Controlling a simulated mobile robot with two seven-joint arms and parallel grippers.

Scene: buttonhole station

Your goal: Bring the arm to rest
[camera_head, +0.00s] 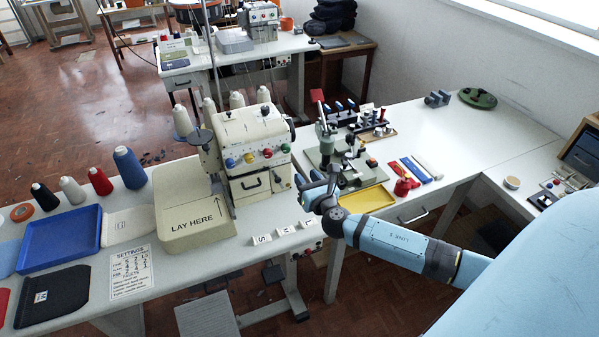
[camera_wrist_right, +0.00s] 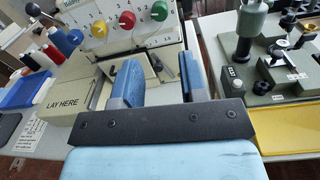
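My right arm (camera_head: 395,237), light blue with dark joints, reaches in from the lower right of the head view. Its gripper (camera_head: 312,188) is above the front of the table, between the buttonhole machine (camera_head: 255,145) and the yellow tray (camera_head: 367,199). In the right wrist view the two blue fingers (camera_wrist_right: 158,80) stand apart with nothing between them. The machine's drawer front and dials show beyond them. The gripper appears clear of the machine, though the exact gap is hard to judge. My left gripper is not in view.
A green-based press (camera_head: 345,172) stands behind the yellow tray. A "LAY HERE" bed (camera_head: 195,218), thread cones and a blue tray (camera_head: 62,240) are on the left. Small lettered blocks (camera_head: 285,231) lie at the front edge. The right part of the table (camera_head: 450,135) is largely clear.

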